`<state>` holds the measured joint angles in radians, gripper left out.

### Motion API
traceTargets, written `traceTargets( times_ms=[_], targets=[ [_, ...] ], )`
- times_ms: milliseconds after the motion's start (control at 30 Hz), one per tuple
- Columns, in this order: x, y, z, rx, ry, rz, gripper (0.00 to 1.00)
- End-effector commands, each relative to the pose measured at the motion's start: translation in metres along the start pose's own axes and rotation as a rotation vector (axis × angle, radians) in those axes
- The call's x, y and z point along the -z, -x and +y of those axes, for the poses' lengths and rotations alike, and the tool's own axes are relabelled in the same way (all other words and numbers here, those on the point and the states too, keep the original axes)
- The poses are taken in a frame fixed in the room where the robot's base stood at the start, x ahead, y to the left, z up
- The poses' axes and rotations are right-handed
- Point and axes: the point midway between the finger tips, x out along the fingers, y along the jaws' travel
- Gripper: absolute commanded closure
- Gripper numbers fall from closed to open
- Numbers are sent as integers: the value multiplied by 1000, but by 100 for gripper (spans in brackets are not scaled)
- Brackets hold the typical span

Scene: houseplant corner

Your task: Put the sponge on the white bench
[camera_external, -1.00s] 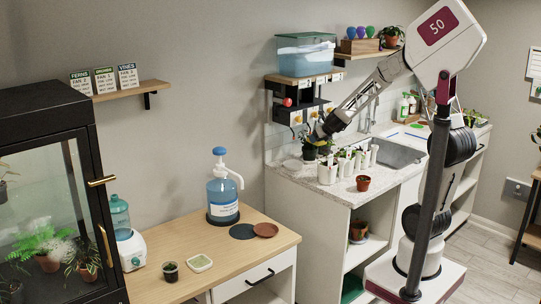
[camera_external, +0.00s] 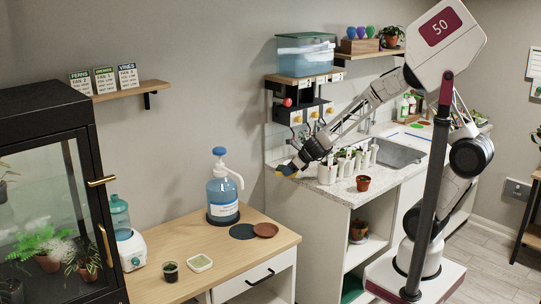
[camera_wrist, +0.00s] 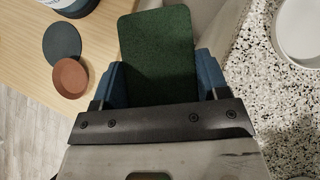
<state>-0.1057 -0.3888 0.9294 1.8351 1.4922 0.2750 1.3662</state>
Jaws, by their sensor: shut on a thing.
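My gripper (camera_external: 289,169) is shut on the sponge, with a blue finger on each side of it. In the wrist view the sponge (camera_wrist: 157,55) shows a dark green rough face between the fingers of my gripper (camera_wrist: 158,85). In the external view a small yellow part of the sponge (camera_external: 287,169) shows at the fingertips. It is held in the air by the left edge of the speckled worktop (camera_external: 338,188), which tops a white cabinet. In the wrist view the speckled worktop (camera_wrist: 285,110) lies to the right of the sponge.
A wood-topped desk (camera_external: 190,232) with a white drawer front stands left, holding a blue water jug (camera_external: 222,195), a dark disc (camera_external: 243,231) and a terracotta saucer (camera_external: 265,230). White pots (camera_external: 327,173) and a terracotta pot (camera_external: 363,183) stand on the worktop.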

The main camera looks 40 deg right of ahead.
Motion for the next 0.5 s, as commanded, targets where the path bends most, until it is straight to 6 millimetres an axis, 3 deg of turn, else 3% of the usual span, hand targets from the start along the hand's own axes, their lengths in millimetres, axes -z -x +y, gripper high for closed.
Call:
traceTargets(
  times_ms=[100,500],
  targets=[
    [6,-11,36,-67,65,2,54],
    [33,-34,149,-287,285,1,54]
  ],
)
